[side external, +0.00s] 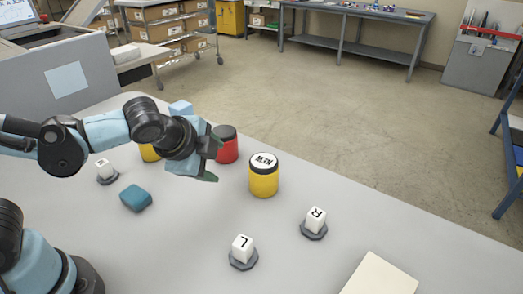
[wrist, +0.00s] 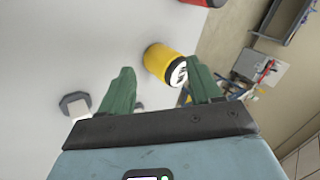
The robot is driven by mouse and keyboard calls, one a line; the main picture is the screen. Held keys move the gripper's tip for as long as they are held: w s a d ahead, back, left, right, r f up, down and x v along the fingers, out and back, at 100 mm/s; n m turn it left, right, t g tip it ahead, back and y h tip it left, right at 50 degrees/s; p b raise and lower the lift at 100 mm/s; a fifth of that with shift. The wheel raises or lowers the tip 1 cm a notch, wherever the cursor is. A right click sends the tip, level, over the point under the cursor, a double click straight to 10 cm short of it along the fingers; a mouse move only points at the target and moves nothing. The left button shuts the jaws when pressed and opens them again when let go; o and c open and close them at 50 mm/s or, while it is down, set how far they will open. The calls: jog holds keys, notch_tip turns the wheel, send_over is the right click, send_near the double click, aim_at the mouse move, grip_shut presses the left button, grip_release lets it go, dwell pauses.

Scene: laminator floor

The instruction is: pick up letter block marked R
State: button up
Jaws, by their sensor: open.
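The white letter block marked R (side external: 316,216) stands on a dark grey base (side external: 313,231) at the right of the table in the side view. My gripper (side external: 213,160) is open and empty, raised above the table, to the left of and apart from the R block. Its green fingers show spread in the wrist view (wrist: 161,85).
A yellow jar (side external: 264,179), red jar (side external: 227,150), L block (side external: 242,247) and teal block (side external: 136,198) stand around. Another yellow jar (side external: 150,153) and a white block (side external: 104,168) are at left. A cream slab (side external: 380,277) lies at front right, near the table edge.

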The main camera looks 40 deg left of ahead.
jog(key=w+d+f+m+t, duration=0.2)
jog(key=d+f+m+t, duration=0.1)
jog(key=d+m, duration=0.9)
jog(key=m+t+h, duration=0.1)
jog(key=m+t, duration=0.1)
jog(key=m, duration=0.8)
send_near(316, 215)
jog(key=shift+w+a+m, duration=0.2)
jog(key=shift+w+m, duration=0.1)
jog(key=shift+m, duration=0.1)
jog(key=x, duration=1.1)
jog(key=shift+w+d+f, duration=0.15)
jog(key=shift+w+f, duration=0.1)
jog(key=shift+w, duration=0.05)
grip_shut()
